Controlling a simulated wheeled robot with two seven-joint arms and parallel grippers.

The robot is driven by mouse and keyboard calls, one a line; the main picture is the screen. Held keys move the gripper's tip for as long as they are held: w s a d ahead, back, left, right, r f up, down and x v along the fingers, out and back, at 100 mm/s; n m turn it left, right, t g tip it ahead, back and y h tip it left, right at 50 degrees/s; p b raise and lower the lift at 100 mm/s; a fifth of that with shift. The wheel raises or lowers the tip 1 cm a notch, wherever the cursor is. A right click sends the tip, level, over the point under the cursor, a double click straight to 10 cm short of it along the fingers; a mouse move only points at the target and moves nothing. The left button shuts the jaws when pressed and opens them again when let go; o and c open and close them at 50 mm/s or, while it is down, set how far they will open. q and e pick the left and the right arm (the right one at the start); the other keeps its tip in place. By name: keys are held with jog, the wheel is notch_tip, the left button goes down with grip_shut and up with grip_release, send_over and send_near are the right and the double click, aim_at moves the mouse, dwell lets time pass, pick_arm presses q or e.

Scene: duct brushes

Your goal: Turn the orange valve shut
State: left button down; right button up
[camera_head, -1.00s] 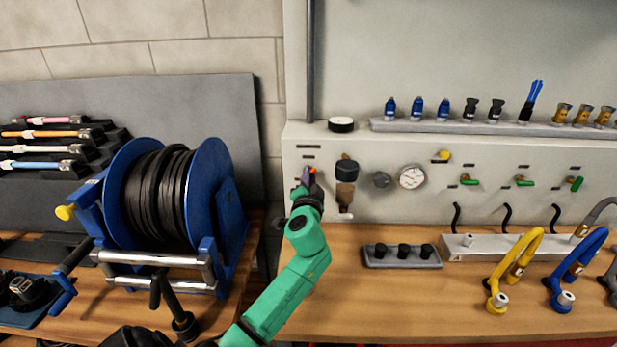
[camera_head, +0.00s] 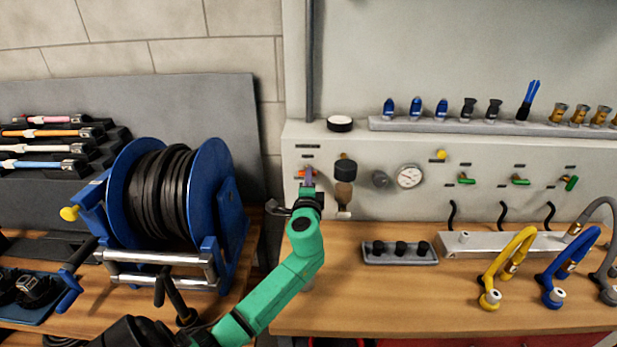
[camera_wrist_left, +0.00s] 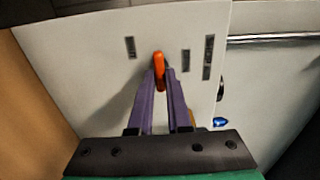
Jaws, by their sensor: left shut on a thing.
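The orange valve handle (camera_head: 302,173) is on the left end of the pale wall panel (camera_head: 415,209), partly hidden by my gripper in the head view. In the left wrist view the orange handle (camera_wrist_left: 159,68) stands between the tips of two purple fingers. My left gripper (camera_head: 308,177), on a green arm, is shut on it. It also shows in the left wrist view (camera_wrist_left: 161,80). How far the valve is turned is hard to tell. My right gripper is not in view.
A dark-capped filter unit (camera_head: 345,171) and a pressure gauge (camera_head: 409,176) are to the right of the valve. A blue hose reel (camera_head: 219,195) stands to the left. A grey tray (camera_head: 399,259) with black knobs lies on the wooden bench below.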

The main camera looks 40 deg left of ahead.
pick_arm(q)
jog(key=shift+d+f, duration=0.1)
jog(key=shift+f, duration=0.05)
jog(key=c, duration=0.9)
grip_release()
jog(key=shift+o, duration=0.2)
jog(key=shift+s, duration=0.1)
jog(key=b+v, duration=0.3)
jog(key=v, duration=1.1)
jog(key=shift+s+d, duration=0.15)
jog(key=shift+d, duration=0.1)
